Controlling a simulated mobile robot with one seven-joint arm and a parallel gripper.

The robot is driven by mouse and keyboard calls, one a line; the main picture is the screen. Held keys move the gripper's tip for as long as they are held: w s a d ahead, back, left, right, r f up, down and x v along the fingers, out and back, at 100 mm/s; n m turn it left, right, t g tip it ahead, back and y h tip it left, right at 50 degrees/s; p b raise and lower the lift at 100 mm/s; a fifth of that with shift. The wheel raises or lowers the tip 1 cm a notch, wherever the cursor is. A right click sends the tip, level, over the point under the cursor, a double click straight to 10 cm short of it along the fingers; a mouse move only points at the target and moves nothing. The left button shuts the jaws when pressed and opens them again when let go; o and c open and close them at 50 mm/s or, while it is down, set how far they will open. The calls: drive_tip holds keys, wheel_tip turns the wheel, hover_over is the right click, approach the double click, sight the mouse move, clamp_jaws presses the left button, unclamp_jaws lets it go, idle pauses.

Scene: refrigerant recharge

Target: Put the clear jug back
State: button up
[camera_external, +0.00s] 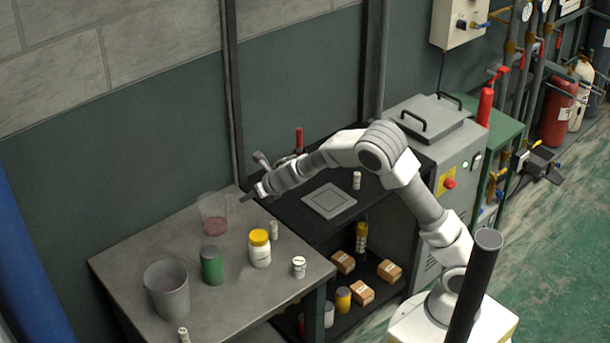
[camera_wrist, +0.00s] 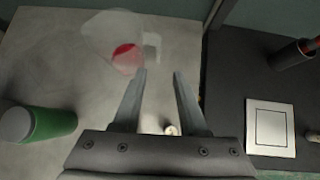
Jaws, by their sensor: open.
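The clear jug (camera_external: 212,214) stands upright on the grey table near its back edge, with a little red liquid at the bottom. Its handle is on the right side, toward my gripper. In the wrist view the clear jug (camera_wrist: 122,45) is just beyond my fingertips, slightly left, with the handle close to them. My gripper (camera_wrist: 160,73) is open and empty. In the external view my gripper (camera_external: 247,197) is to the right of the jug, at about its rim height, and looks apart from it.
On the grey table (camera_external: 130,258) stand a green canister (camera_external: 212,265), a yellow-lidded white jar (camera_external: 260,249), a grey bin (camera_external: 167,290) and several small white bottles. The black bench on the right holds a square grey plate (camera_external: 329,201). A wall is close behind the jug.

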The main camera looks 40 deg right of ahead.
drive_tip(key=s+d+r+m+h, duration=0.3)
drive_tip(key=s+d+r+m, duration=0.9)
drive_tip(key=d+r+m, duration=0.45)
drive_tip(key=s+a+m+g+y, duration=0.2)
drive_tip(key=s+m+g, duration=0.1)
drive_tip(key=s+m, duration=1.7)
drive_tip(key=s, duration=0.8)
drive_tip(key=shift+a+f, duration=0.3)
drive_tip(key=shift+f, duration=0.1)
drive_tip(key=shift+r, duration=0.1)
wheel_tip(320, 180, up, 4)
drive_tip(key=p, duration=0.4)
drive_tip(key=shift+r, duration=0.15)
